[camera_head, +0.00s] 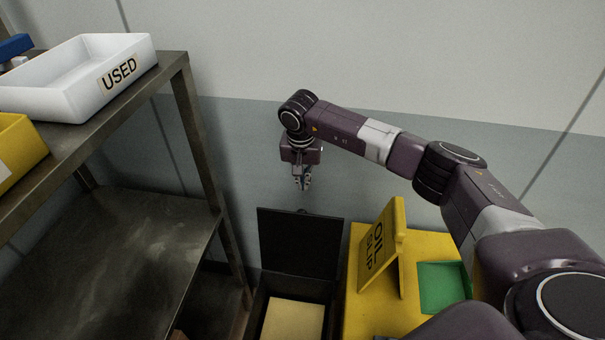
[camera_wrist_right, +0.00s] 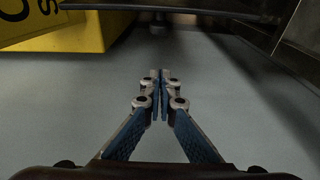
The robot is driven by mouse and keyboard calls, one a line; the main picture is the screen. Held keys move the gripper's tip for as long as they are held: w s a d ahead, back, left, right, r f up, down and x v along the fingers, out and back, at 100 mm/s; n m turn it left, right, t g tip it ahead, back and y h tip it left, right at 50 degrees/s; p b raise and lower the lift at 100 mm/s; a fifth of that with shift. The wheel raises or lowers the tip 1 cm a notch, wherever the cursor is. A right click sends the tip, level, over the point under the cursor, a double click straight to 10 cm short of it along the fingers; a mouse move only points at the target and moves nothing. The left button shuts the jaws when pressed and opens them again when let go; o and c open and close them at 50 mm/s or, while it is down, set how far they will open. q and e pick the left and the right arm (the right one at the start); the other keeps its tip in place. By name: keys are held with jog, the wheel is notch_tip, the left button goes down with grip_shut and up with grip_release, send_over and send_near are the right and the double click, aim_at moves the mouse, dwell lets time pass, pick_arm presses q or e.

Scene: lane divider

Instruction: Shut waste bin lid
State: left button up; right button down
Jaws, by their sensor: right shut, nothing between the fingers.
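The waste bin (camera_head: 250,325) is a dark box on the floor, with a yellowish surface (camera_head: 293,320) inside it. Its black lid (camera_head: 300,243) stands open, upright at the back of the bin near the wall. My right gripper (camera_head: 303,186) is above and behind the lid's top edge, pointing down, with a gap between them. Its fingers are shut and empty, and they also show in the right wrist view (camera_wrist_right: 160,80). A dark edge crosses the top of the right wrist view; I cannot tell for sure that it is the lid. My left gripper is not in view.
A metal shelf (camera_head: 150,245) stands left of the bin, with a white tray marked USED (camera_head: 122,92) and a yellow bin (camera_head: 20,150) on top. Right of the bin, a yellow OIL SLIP sign (camera_head: 381,247) and a green item (camera_head: 443,287) stand on a yellow surface (camera_head: 370,315).

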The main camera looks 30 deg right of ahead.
jog(key=f+p, duration=0.1)
jog(key=s+a+f+p, duration=0.1)
jog(key=f+p, duration=0.1)
jog(key=s+f+p, duration=0.1)
jog(key=f, duration=0.1)
jog(key=shift+a+f+p, duration=0.1)
jog(key=shift+a+p, duration=0.15)
jog(key=shift+p, duration=0.15)
